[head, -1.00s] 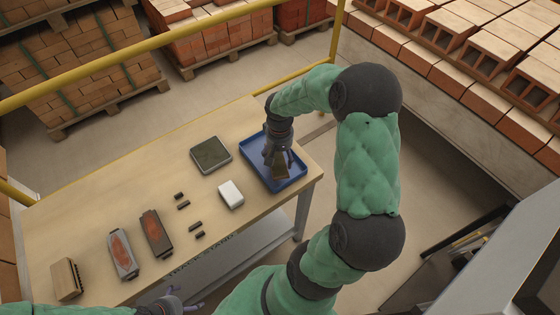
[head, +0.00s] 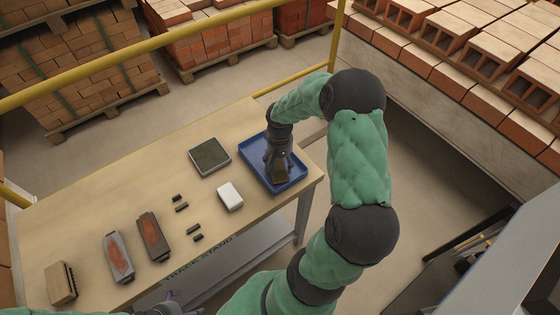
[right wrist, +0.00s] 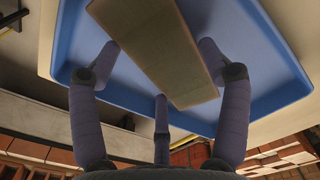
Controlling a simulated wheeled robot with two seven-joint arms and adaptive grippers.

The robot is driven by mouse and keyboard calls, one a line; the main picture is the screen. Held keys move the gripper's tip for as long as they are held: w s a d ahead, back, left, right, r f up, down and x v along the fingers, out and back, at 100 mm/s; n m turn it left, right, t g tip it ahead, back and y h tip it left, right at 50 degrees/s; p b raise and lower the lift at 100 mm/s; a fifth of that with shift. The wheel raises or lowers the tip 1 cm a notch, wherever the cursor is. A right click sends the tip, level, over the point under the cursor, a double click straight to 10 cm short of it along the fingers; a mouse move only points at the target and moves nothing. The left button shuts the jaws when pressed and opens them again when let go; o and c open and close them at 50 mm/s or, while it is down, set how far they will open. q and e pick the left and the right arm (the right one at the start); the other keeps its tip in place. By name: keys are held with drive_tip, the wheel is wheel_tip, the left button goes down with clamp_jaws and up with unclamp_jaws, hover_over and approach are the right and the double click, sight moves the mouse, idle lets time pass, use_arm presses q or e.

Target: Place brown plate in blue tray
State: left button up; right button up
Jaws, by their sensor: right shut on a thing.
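The blue tray (head: 296,172) lies at the right end of the workbench, and it also fills much of the right wrist view (right wrist: 270,60). My right gripper (head: 279,165) points down over the tray and is shut on the brown plate (head: 279,175). In the right wrist view the plate (right wrist: 160,50) is a flat brownish slab, tilted across the picture between the fingers, with the tray behind it. I cannot tell whether the plate touches the tray floor. My left gripper (head: 172,304) is partly cut off at the bottom edge of the head view, and its opening is unclear.
A yellow rail (head: 160,58) runs behind.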

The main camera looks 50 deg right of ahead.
sight(280, 164)
drive_tip(key=shift+f, duration=0.1)
drive_tip(key=o, duration=1.7)
drive_tip(key=shift+r, duration=0.25)
wheel_tip(280, 164, up, 12)
drive_tip(key=p, duration=0.3)
drive_tip(key=shift+f+p, duration=0.1)
drive_tip(key=shift+p, duration=0.2)
